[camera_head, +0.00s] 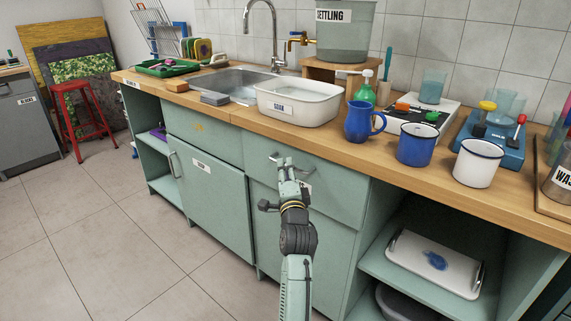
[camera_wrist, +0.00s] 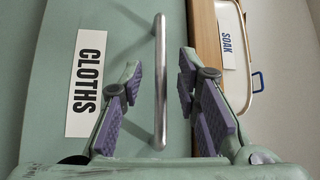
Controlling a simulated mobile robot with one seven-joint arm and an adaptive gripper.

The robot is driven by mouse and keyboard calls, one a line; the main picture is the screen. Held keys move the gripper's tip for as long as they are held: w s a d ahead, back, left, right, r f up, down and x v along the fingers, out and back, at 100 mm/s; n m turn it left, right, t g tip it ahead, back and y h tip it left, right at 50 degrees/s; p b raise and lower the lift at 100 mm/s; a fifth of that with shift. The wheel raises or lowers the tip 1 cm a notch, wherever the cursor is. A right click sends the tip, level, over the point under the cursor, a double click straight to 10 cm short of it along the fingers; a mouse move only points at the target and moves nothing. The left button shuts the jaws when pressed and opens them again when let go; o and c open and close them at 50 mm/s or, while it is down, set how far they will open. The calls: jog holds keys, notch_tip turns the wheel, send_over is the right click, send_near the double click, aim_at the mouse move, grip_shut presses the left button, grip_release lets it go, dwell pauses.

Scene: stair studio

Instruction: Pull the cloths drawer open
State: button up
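The cloths drawer (camera_head: 335,200) is a pale green front under the wooden counter, and it looks shut, flush with the cabinet. Its white CLOTHS label (camera_wrist: 87,85) shows in the wrist view. Its metal bar handle (camera_wrist: 159,35) runs up the middle of the wrist view; in the head view the handle (camera_head: 273,156) is partly hidden by my gripper. My gripper (camera_wrist: 160,85) is open, with purple-padded fingers on either side of the bar and gaps visible on both sides. In the head view my gripper (camera_head: 287,166) is right at the drawer front.
The counter (camera_head: 238,119) above holds a white SOAK basin (camera_head: 298,104), a blue jug (camera_head: 360,122) and enamel mugs (camera_head: 416,145). A cupboard door (camera_head: 208,200) is to the left. An open shelf with a white tray (camera_head: 435,262) is to the right. Tiled floor (camera_head: 100,240) lies clear at left.

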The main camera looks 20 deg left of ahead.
jog(key=shift+x, duration=1.45)
jog(key=shift+c, duration=0.2)
grip_shut()
